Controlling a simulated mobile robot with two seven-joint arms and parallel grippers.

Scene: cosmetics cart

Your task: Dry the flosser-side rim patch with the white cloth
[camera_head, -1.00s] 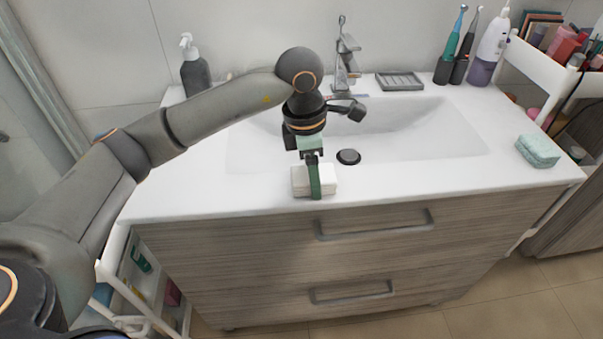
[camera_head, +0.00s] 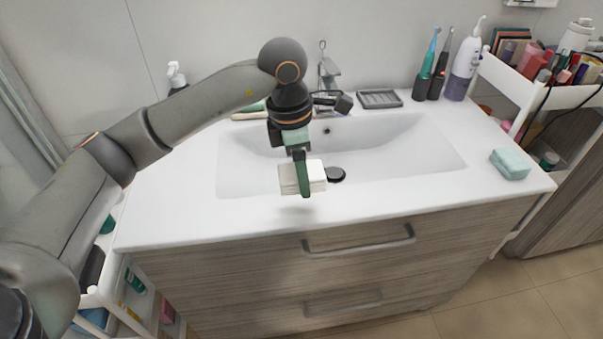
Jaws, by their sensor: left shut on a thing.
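My left gripper (camera_head: 302,172), with green fingers, is shut on the white cloth (camera_head: 289,179), a folded block. It holds the cloth over the front rim of the white sink (camera_head: 390,197), with a faint shadow below it, so it looks raised off the surface. The flosser (camera_head: 464,62), white with a purple tank, stands at the back right of the counter. I cannot make out any wet patch on the rim near it. My right gripper is not in view.
Two electric toothbrushes (camera_head: 429,68) stand beside the flosser. A grey soap dish (camera_head: 380,99) and the faucet (camera_head: 329,72) are at the back. A mint-green block (camera_head: 510,164) lies at the right end. The front right rim is clear. A white cart (camera_head: 513,78) stands at right.

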